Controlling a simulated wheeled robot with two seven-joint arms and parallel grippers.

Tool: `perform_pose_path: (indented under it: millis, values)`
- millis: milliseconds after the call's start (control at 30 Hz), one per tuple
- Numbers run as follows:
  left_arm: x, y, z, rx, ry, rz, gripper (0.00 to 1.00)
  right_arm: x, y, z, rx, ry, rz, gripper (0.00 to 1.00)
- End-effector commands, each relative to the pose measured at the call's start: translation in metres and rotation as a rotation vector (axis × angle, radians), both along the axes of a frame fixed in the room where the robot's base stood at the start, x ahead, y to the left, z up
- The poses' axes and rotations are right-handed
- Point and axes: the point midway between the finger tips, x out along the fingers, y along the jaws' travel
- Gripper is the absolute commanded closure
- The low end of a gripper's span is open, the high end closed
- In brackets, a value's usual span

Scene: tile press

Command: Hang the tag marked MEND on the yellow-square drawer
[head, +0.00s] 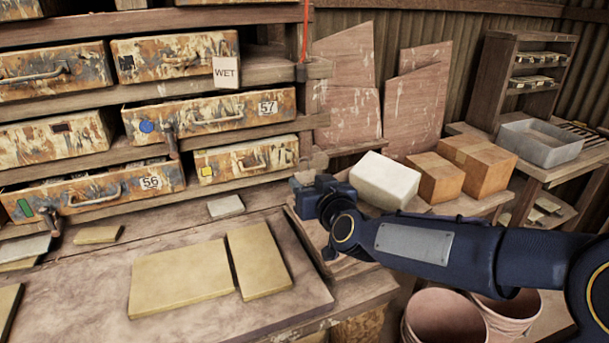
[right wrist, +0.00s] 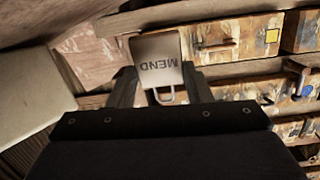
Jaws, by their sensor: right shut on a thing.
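The MEND tag (right wrist: 158,58) is a pale plate with a metal loop, upside down in the right wrist view. My right gripper (right wrist: 156,84) is shut on it. In the head view, my right gripper (head: 309,168) is just right of the yellow-square drawer, and I cannot make out the tag there. The yellow-square drawer (head: 243,153) is shut, paint-stained, with a metal handle and a yellow square (head: 206,171) at its left. It also shows in the right wrist view (right wrist: 240,36), right of the tag and apart from it. My left gripper is not in view.
A WET tag (head: 226,72) hangs on an upper drawer. The blue-dot drawer (head: 190,117) and green-mark drawer (head: 95,192) stick out. Tan tiles (head: 180,275) lie on the bench below. A white block (head: 385,181) and brown blocks (head: 436,177) stand right of my gripper.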

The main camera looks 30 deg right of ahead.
Motion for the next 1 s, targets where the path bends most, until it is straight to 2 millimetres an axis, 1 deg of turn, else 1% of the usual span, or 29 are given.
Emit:
perform_pose_path:
  millis: [1000]
  values:
    - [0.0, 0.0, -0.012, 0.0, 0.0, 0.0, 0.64, 0.06, -0.004, -0.006, 0.0, 0.0, 0.0, 0.93]
